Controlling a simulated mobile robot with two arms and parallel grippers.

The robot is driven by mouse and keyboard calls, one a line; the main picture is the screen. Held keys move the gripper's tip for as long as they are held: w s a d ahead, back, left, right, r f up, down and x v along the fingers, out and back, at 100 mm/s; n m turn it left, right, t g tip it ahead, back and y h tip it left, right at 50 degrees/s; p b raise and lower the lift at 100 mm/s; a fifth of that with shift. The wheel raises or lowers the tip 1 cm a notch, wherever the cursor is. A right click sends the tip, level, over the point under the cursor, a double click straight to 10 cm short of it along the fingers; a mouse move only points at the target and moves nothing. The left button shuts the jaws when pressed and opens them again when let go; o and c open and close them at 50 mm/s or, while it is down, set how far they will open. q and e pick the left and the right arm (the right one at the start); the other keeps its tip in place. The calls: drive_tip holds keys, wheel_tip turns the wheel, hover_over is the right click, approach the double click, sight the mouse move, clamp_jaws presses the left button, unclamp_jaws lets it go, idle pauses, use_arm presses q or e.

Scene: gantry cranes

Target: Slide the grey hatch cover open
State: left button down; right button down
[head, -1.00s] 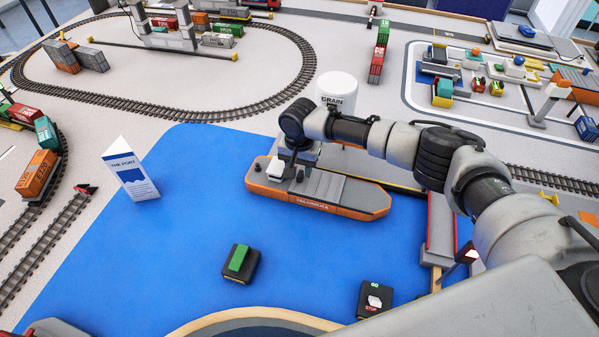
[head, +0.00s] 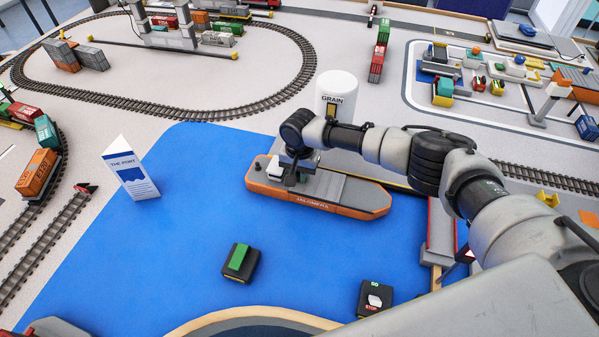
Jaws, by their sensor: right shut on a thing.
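The orange-hulled ship (head: 345,209) lies on the blue water mat, its white cabin at the left end. The grey hatch cover (head: 325,186) lies on its deck, right of the cabin. My right gripper (head: 291,180) points down over the deck between the cabin and the cover. It is shut, apparently on the cover's left end; the fingertips are small and partly hidden by the wrist, so the exact contact is unclear. My left gripper is not in view.
A white grain silo (head: 336,92) stands behind the ship. A black box with a green top (head: 240,260) and a GO/STOP switch box (head: 375,297) are in front. A folded port sign (head: 131,170) stands left. Open blue mat lies between.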

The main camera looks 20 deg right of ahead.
sight(342, 190)
drive_tip(key=shift+s+d+r+p, duration=0.1)
drive_tip(key=shift+p, duration=0.2)
drive_tip(key=s+d+p, duration=0.1)
drive_tip(key=p, duration=0.1)
drive_tip(key=d+p, duration=0.1)
drive_tip(key=p, duration=0.1)
drive_tip(key=s+d+p, duration=0.1)
drive_tip(key=shift+s+d+r+p, duration=0.25)
drive_tip(key=shift+s+d+p, duration=0.1)
drive_tip(key=shift+p, duration=0.05)
drive_tip(key=s+d+p, duration=0.1)
drive_tip(key=d, duration=0.1)
drive_tip(key=s+d+p, duration=0.1)
drive_tip(key=p, duration=0.1)
drive_tip(key=s+d+p, duration=0.1)
drive_tip(key=s+d, duration=0.1)
drive_tip(key=shift+d+f+p, duration=0.25)
drive_tip(key=shift+d+p, duration=0.1)
drive_tip(key=shift+p, duration=0.05)
drive_tip(key=shift+d+f, duration=0.1)
drive_tip(key=shift+d, duration=0.1)
drive_tip(key=c, duration=1.1)
unclamp_jaws()
